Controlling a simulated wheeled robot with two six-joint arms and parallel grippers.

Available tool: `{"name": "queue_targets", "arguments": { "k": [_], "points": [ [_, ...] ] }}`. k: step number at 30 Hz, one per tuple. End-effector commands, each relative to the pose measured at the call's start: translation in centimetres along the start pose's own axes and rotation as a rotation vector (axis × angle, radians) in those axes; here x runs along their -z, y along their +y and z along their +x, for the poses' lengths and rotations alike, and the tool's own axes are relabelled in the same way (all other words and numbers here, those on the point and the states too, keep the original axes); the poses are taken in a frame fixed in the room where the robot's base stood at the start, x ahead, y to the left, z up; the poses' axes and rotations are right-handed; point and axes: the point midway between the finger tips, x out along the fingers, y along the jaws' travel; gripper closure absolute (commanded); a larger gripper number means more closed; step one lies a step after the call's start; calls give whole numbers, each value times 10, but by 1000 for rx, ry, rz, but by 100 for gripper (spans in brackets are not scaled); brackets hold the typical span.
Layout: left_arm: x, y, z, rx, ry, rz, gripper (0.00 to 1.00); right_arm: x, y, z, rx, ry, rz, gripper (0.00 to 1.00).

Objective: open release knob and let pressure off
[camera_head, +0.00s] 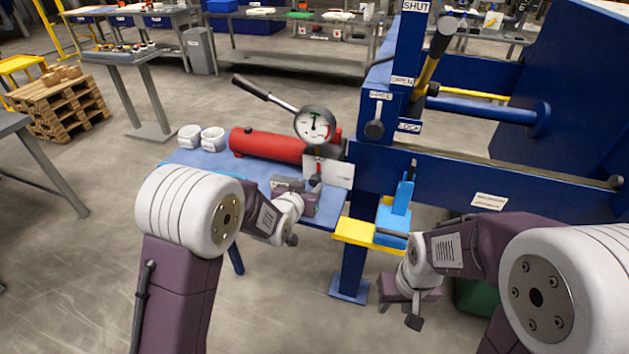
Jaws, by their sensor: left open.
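The red pump cylinder (268,145) lies on the blue bench, with a black-gripped lever (262,93) and a round pressure gauge (315,124) on it. The gauge needle is too small to read. A small dark knob (316,179) sits below the gauge, in front of a pale plate; it may be the release knob. My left gripper (298,203) is open, just below and in front of this knob. I cannot tell whether they touch. My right gripper (405,302) is low in front of the press, below the yellow ledge, away from the pump; its jaw gap is unclear.
The blue press frame (480,170) fills the right side, with SHUT, OPEN and LOCK labels and a hammer-like handle (432,60). A blue item (398,212) stands by the yellow ledge (355,232). Open floor lies left.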

Motion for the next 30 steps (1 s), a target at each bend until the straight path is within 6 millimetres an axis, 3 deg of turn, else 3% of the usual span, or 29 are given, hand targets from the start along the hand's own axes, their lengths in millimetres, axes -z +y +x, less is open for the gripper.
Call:
{"name": "queue_targets", "arguments": {
  "k": [3,9,19,24,30],
  "points": [
    [-1,0,27,0,-1,0,58,0,0,0,0,0,0,64],
    [-1,0,57,1,-2,0,58,0,0,0,0,0,0,64],
    [0,0,64,1,-1,0,58,0,0,0,0,0,0,64],
    [0,0,64,1,-1,0,100,0,0,0,0,0,0,64],
    [0,0,64,5,-1,10,100,0,0,1,0,0,0,64]
  ]
}}
